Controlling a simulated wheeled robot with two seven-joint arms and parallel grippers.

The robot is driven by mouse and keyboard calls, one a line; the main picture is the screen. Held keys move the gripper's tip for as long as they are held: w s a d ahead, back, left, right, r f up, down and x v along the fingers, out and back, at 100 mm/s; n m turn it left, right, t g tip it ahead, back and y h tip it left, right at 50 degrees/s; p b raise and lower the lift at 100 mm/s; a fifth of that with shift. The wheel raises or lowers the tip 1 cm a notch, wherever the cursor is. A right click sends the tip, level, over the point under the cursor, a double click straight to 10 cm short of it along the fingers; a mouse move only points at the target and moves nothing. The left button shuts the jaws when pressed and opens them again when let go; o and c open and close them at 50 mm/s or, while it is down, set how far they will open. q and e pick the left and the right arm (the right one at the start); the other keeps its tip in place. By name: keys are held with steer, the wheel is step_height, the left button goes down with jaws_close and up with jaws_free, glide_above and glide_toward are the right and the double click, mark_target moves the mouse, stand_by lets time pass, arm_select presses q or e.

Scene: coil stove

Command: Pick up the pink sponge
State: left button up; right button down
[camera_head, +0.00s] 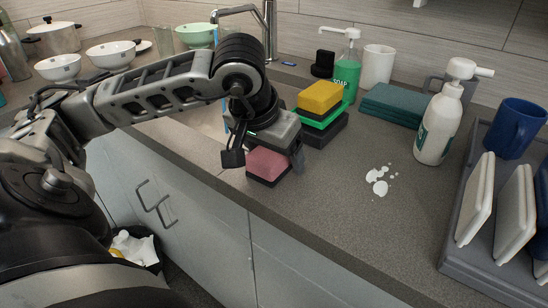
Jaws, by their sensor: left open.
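The pink sponge (267,163) has a dark lower layer and sits near the front edge of the grey counter (330,210). My left arm reaches in from the left, and my left gripper (262,158) is over the sponge. Its jaws are open, with one dark finger in front at the sponge's left side and the other at its right side, partly hidden. The sponge's top rear is covered by the gripper. I cannot tell whether the fingers touch it. My right gripper is not in view.
Close behind are a yellow sponge (320,96) on a green one, a green soap bottle (346,75) and a teal cloth stack (393,104). A white pump bottle (439,125), a white spill (378,181) and a dish rack (470,255) lie right. Bowls (58,67) stand left.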

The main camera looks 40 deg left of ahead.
arm_select(q)
steer(key=c, duration=1)
steer(key=shift+c, duration=0.2)
